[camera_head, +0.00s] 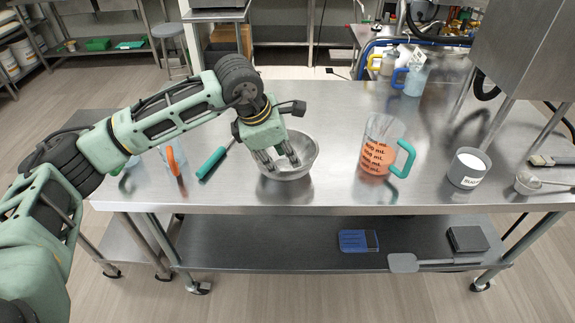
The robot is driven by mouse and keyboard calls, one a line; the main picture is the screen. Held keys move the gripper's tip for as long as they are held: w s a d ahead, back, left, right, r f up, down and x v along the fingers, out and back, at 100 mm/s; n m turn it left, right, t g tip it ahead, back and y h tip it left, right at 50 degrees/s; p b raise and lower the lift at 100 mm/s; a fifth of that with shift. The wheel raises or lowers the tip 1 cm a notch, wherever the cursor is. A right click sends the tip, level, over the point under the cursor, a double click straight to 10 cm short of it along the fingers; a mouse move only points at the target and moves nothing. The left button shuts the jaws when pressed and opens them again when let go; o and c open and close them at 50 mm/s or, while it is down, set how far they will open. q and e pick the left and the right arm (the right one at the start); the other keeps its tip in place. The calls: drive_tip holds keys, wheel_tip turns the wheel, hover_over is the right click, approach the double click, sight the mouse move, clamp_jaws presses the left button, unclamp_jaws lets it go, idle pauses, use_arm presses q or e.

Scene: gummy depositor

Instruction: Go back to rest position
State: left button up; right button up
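My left arm reaches in from the left over the steel table (330,190). My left gripper (279,163) points down at the metal bowl (298,168), with its fingertips over or inside the bowl's left part. Its fingers look spread apart, and I see nothing between them. The bowl's inside is partly hidden by the fingers. My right gripper is not in view.
A measuring jug with orange contents (377,155) stands right of the bowl, with a grey sugar container (467,168) farther right. Steel legs of a machine (495,125) stand at right.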

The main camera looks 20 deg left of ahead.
use_arm(q)
drive_tip(key=shift+v, duration=1)
